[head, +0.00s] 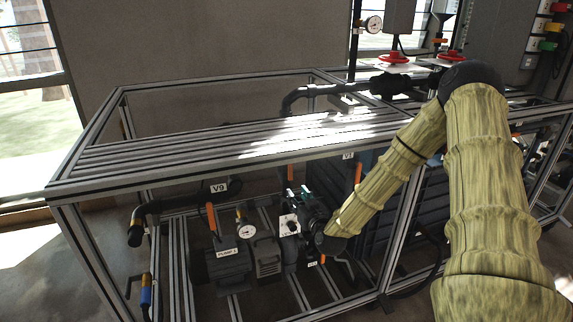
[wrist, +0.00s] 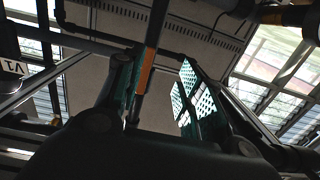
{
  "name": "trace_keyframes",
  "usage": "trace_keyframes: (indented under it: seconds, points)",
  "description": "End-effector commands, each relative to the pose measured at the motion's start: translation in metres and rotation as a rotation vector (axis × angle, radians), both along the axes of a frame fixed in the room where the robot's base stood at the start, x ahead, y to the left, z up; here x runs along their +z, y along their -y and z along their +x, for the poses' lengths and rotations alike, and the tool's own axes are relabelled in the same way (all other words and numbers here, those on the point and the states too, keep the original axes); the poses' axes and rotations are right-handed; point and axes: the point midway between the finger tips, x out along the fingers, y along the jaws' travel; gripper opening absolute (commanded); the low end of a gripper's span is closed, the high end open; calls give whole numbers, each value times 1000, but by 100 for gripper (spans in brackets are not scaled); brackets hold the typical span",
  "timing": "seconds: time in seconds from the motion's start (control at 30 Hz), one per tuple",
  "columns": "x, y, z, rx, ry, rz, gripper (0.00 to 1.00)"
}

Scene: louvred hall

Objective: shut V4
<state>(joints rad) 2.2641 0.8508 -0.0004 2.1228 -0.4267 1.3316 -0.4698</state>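No label reading V4 can be made out in either view. My gripper (head: 299,192) is inside the frame rig, below its slatted top, with its fingers pointing up. In the wrist view my gripper (wrist: 155,95) is open, with green gridded pads on the right finger. A dark bar with an orange sleeve (wrist: 147,70) shows between the fingers, apparently untouched. An orange handle (head: 290,172) shows just above the fingertips in the head view. Whether it belongs to V4 cannot be told. Part of the valve area is hidden behind my arm.
A V9 label (head: 219,188) and an orange lever (head: 211,218) are left of my gripper. A V1 label (head: 348,156) and another orange lever (head: 358,172) are right. A pump (head: 228,262) and a gauge (head: 246,231) stand below. Rig posts and rails surround my arm.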

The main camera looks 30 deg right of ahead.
Motion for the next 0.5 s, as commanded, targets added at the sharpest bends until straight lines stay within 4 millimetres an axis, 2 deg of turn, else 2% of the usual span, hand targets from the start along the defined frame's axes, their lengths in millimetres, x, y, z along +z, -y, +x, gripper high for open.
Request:
trace_keyframes:
  seconds: [0.03, 0.13, 0.33, 0.5]
  points:
    - [12, 7, 1, -12, 22, -5, 38]
    - [21, 15, 3, -24, 46, -14, 38]
    - [21, 19, 11, -27, 54, -17, 38]
    - [21, 22, 28, -27, 54, -16, 38]
